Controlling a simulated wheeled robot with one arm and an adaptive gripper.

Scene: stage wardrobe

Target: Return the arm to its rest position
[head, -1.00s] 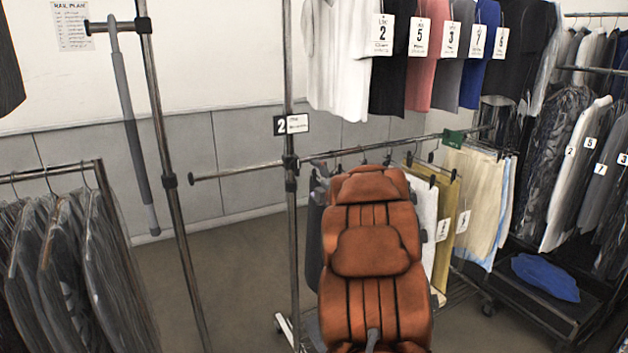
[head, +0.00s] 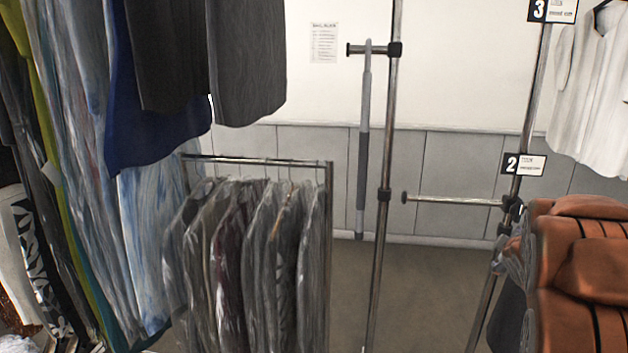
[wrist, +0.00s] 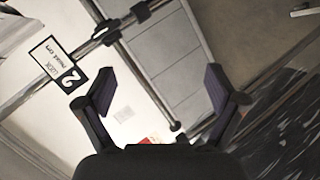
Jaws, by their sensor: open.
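My gripper (wrist: 160,95) shows in the wrist view with its two dark fingers spread wide apart. It is open and nothing is between the fingers. Beyond the fingers are a metal rail, a white tag with a 2 (wrist: 58,65) and grey wall panels. The wrist view is tilted, and the tag appears turned. In the head view my gripper and arm are not seen.
A low rack (head: 256,161) of plastic-covered garments (head: 240,260) stands left of centre. Dark and blue clothes hang at the left. An upright pole (head: 384,210) with a hanging grey rod (head: 363,150) stands mid-view. Floor between is bare.

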